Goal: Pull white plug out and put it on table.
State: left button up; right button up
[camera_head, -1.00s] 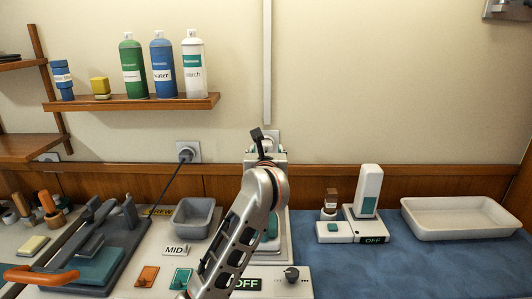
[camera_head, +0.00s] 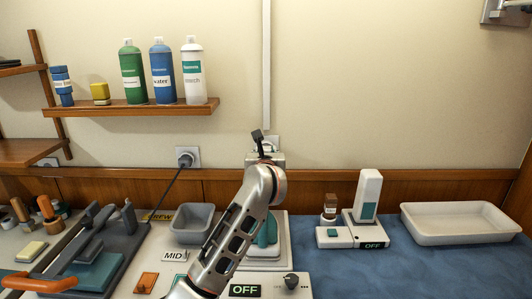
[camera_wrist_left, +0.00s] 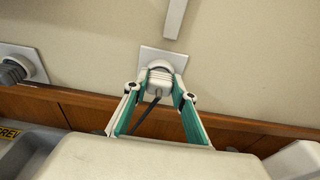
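The white plug (camera_wrist_left: 159,78) sits in a wall socket (camera_wrist_left: 176,58), with a dark cord hanging below it in the left wrist view. My left gripper (camera_wrist_left: 160,92) is at the plug, one teal-padded finger on each side. The fingers look spread, with slight gaps beside the plug; firm contact does not show. In the head view my left gripper (camera_head: 265,158) covers the plug, and only part of the socket plate (camera_head: 273,143) shows behind it. The blue table top (camera_head: 440,265) lies to the right. My right gripper is out of view.
A dark plug (camera_head: 186,159) sits in another socket to the left. A grey bin (camera_head: 192,236) and a control panel stand below. A white dispenser (camera_head: 367,200) and a white tray (camera_head: 458,235) stand right. The blue surface in front of them is clear. A bottle shelf (camera_head: 130,110) hangs above left.

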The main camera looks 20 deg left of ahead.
pick_arm(q)
grip_shut()
jog(key=shift+s+d, duration=0.15)
jog(key=shift+s, duration=0.35)
jog(key=shift+s+d+p, duration=0.1)
jog(key=shift+s+p, duration=0.1)
jog(key=shift+p, duration=0.15)
dwell(0.4)
jog(key=shift+p+v, duration=0.3)
jog(key=shift+v, duration=0.45)
jog(key=shift+f, duration=0.1)
